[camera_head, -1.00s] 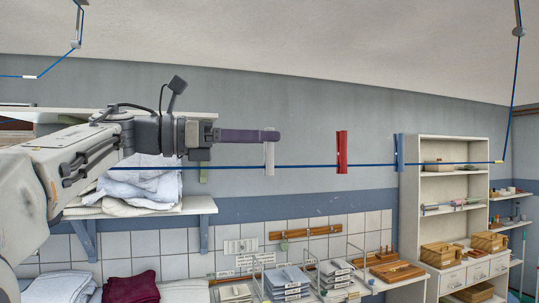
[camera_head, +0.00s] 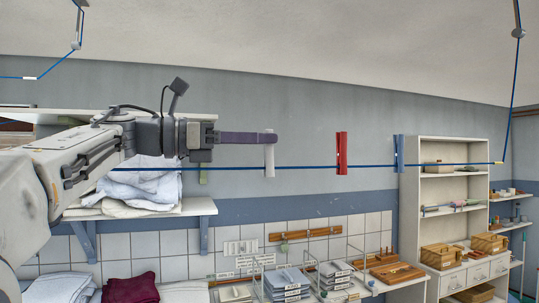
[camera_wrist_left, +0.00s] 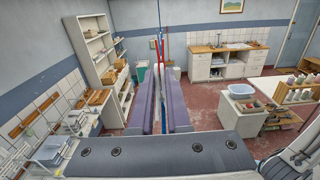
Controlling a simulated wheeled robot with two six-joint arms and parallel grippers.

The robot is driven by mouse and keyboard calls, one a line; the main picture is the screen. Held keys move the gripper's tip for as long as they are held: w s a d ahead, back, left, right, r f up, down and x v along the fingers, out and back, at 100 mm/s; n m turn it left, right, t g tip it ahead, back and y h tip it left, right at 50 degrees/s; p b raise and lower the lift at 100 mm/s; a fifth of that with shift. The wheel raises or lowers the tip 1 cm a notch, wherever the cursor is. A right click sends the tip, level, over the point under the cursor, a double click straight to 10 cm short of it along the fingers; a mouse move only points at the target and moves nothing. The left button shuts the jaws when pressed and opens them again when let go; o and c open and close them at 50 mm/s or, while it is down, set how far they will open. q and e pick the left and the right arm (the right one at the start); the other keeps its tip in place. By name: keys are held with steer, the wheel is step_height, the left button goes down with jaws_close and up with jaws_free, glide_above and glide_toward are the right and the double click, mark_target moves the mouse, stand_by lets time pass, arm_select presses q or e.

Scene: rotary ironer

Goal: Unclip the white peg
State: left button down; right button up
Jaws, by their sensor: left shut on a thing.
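The white peg (camera_head: 269,160) stands upright on the blue line (camera_head: 305,167), its lower part overlapping the line. My left gripper (camera_head: 268,138) reaches in from the left and is shut on the peg's upper part. In the left wrist view the two purple fingers (camera_wrist_left: 160,108) lie along either side of the narrow white peg (camera_wrist_left: 157,76), which is small and partly hidden there. My right gripper is not in view.
A red peg (camera_head: 341,153) and a blue peg (camera_head: 399,153) sit on the line to the right. A green peg (camera_head: 203,176) is below my gripper. Shelves (camera_head: 440,180) stand at right; folded towels (camera_head: 145,185) lie on a shelf at left.

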arm_select(q)
steer(key=shift+r, duration=0.1)
stand_by(0.4)
steer(key=r+p, duration=0.2)
steer(key=r, duration=0.1)
steer(key=s+r+p, duration=0.1)
steer(key=shift+d+r, duration=0.15)
steer(key=shift+r, duration=0.25)
stand_by(0.4)
steer(key=f+b, duration=0.1)
steer(key=f, duration=0.1)
steer(key=w+f+b, duration=0.1)
steer(key=f+b, duration=0.1)
steer(key=f, duration=0.1)
stand_by(0.4)
steer(key=shift+r, duration=0.15)
